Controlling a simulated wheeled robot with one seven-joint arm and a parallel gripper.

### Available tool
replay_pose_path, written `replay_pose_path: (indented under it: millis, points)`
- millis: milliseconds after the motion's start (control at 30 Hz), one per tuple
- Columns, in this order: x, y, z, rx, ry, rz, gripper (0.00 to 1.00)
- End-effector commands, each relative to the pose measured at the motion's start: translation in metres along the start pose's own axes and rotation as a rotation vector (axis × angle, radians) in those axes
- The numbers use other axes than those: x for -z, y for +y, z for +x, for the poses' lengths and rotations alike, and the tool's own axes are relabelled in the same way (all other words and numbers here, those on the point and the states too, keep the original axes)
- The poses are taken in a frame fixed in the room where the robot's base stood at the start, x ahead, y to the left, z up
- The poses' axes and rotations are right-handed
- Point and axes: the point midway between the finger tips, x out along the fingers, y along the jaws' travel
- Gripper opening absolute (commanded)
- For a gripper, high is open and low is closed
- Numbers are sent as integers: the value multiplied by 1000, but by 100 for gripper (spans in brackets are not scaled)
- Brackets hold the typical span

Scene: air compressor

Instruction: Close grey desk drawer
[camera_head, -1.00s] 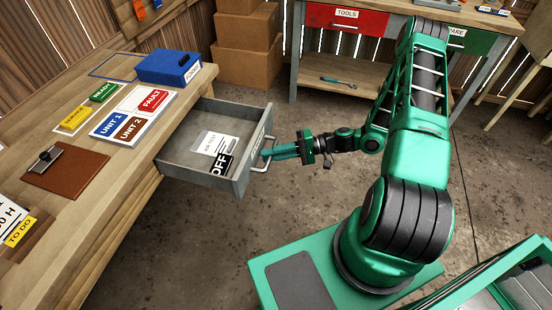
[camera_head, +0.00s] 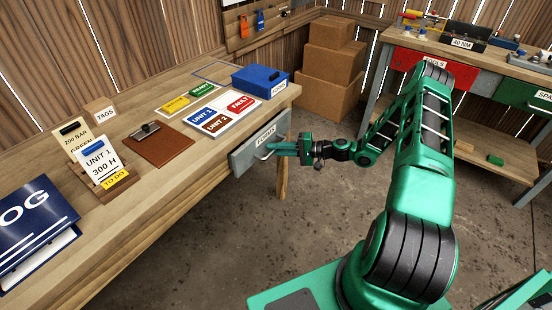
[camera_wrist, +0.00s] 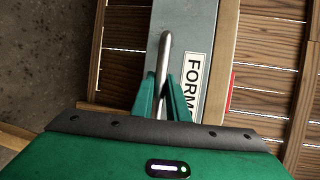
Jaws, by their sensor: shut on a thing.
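The grey desk drawer (camera_head: 246,157) with the FORMS label sits under the wooden desk's top. Its front shows at the desk's edge and its inside is no longer in sight. Whether it is fully flush I cannot tell. My gripper (camera_head: 283,148) is at the drawer front, with its fingers around the metal handle. In the wrist view my gripper's green fingers (camera_wrist: 164,98) are on both sides of the silver handle (camera_wrist: 163,55), shut on it. The grey drawer front (camera_wrist: 198,28) and part of its label lie right behind.
The desk top (camera_head: 120,205) holds a blue box (camera_head: 259,80), coloured signs (camera_head: 222,112), a brown clipboard (camera_head: 160,144) and card holders. Cardboard boxes (camera_head: 330,75) stand in the back corner. A workbench with a red drawer (camera_head: 435,70) is at right. The floor between is clear.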

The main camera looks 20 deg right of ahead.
Motion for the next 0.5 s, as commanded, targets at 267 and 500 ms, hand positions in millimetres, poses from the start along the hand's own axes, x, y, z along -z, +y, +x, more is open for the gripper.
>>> replay_pose_path:
  millis: [267,500]
  points:
    - [22,-1,11,-6,27,1,0]
    - [24,-2,14,-5,30,0,0]
